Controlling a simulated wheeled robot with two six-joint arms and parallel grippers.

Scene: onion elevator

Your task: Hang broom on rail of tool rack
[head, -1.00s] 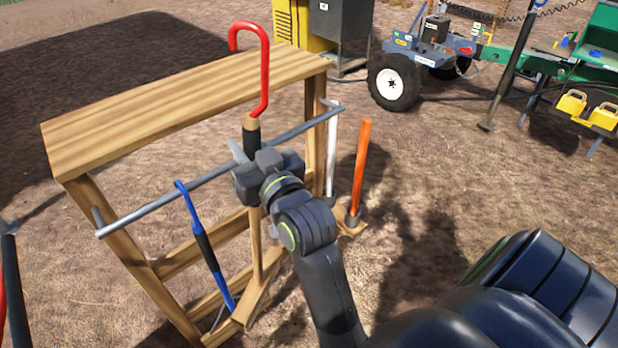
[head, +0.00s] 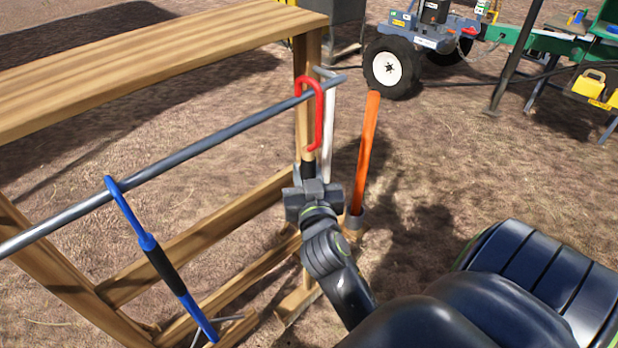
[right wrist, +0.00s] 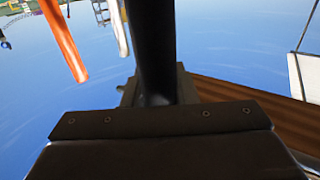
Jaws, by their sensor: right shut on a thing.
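The broom's red hook (head: 319,115) tops a black grip in the head view. The hook's curve overlaps the rail (head: 190,150) near its right end; I cannot tell whether it rests on it. My right gripper (head: 309,188) is shut on the broom just below the hook. In the right wrist view the broom's black grip (right wrist: 156,50) stands between the fingers. The broom's lower end is hidden. The rail runs along the wooden tool rack (head: 150,52). My left gripper is not in view.
A blue-hooked tool (head: 160,260) hangs on the rail at the left. An orange handle (head: 366,150) and a white handle (head: 328,130) stand right of the broom. A wheeled trailer (head: 425,35) is behind. Open dirt lies to the right.

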